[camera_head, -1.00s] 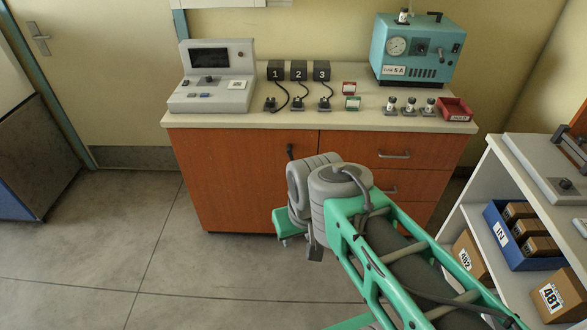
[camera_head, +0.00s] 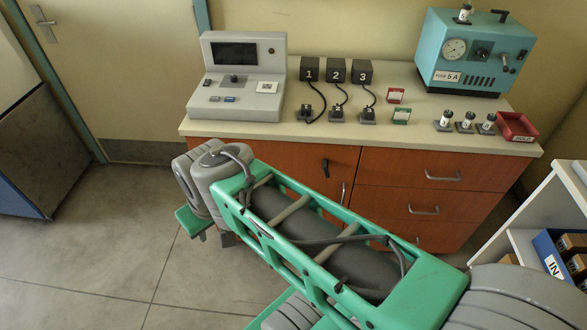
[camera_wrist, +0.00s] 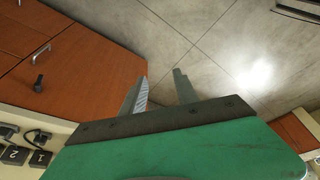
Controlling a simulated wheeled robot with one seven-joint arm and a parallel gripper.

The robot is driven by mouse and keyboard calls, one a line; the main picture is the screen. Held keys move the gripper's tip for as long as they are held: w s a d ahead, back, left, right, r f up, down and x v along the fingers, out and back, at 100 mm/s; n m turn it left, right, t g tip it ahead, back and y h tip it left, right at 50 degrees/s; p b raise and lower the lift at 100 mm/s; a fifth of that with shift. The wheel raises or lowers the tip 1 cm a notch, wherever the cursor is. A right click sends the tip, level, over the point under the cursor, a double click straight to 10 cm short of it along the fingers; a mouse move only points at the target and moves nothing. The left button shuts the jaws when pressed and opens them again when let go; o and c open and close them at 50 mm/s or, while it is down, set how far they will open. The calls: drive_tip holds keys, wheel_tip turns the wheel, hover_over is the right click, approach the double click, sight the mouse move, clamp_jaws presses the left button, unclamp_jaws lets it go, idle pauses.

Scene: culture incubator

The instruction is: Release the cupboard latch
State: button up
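The cupboard latch is a small dark lever (camera_head: 325,167) high on the orange-brown cupboard door (camera_head: 290,162), near the door's right edge. Its lever hangs roughly downward in the head view. It also shows in the wrist view (camera_wrist: 38,83), at the left, well apart from my fingers. A slim metal handle (camera_head: 343,191) is just below and right of it. My gripper (camera_wrist: 160,88) is open, with two empty fingers apart over the floor. In the head view its green body is at the left, in front of the cupboard, and the fingertips are mostly hidden by my arm.
The counter (camera_head: 240,127) carries a grey console (camera_head: 240,75), numbered black boxes (camera_head: 337,72), a teal device (camera_head: 470,50) and a red tray (camera_head: 517,127). Drawers (camera_head: 425,208) are right of the door. A white shelf (camera_head: 540,205) stands at the right. Floor at left is clear.

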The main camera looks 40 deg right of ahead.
sight(327, 175)
drive_tip(key=w+d+f+m+t+h+b, duration=0.1)
drive_tip(key=w+d+f+t+h+b, duration=0.15)
drive_tip(key=w+d+f+b, duration=0.45)
drive_tip(key=w+d+f+m+t+h+b, duration=0.1)
drive_tip(key=w+d+f+t+b, duration=0.25)
drive_tip(key=d+f+b, duration=0.7)
drive_tip(key=s+d+f+m+t+h+b, duration=0.15)
drive_tip(key=s+d+f+h+b, duration=0.3)
drive_tip(key=d+b, duration=0.55)
drive_tip(key=s+d+f+m+t+h+b, duration=0.1)
drive_tip(key=s+d+f+m+h+b, duration=0.35)
drive_tip(key=d, duration=0.85)
drive_tip(key=shift+n+h, duration=0.55)
drive_tip(key=shift+n, duration=0.15)
drive_tip(key=w+d, duration=0.1)
drive_tip(key=w+d+r+b, duration=0.1)
drive_tip(key=d, duration=0.1)
drive_tip(key=w+d+b, duration=0.1)
drive_tip(key=d, duration=0.1)
drive_tip(key=shift+w+r, duration=0.2)
drive_tip(key=shift+r, duration=0.1)
drive_tip(key=shift+w+d+r, duration=0.1)
drive_tip(key=shift+w+d, duration=0.15)
drive_tip(key=shift+d, duration=0.1)
clamp_jaws()
